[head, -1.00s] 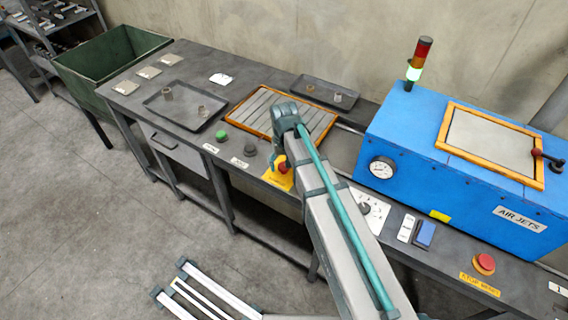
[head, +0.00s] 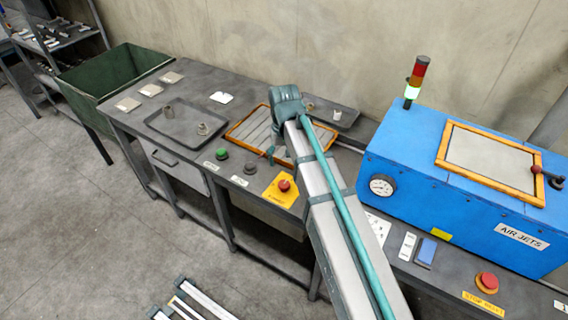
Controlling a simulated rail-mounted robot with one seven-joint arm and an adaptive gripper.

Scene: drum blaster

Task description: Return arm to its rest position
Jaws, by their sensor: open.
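My arm reaches up from the bottom of the head view over the bench (head: 225,185), with its teal elbow joint over the orange-framed slatted panel (head: 250,130). My gripper (head: 271,151) is mostly hidden behind the arm. Only a small dark teal part shows left of the arm, over the panel's near edge. It is open, and nothing is seen held in it.
A blue air-jets machine (head: 460,175) with a signal lamp stands right of my arm. Left are a tray with small metal parts (head: 165,133) and a green bin (head: 90,80). A red button on a yellow plate (head: 283,186) is close to my arm.

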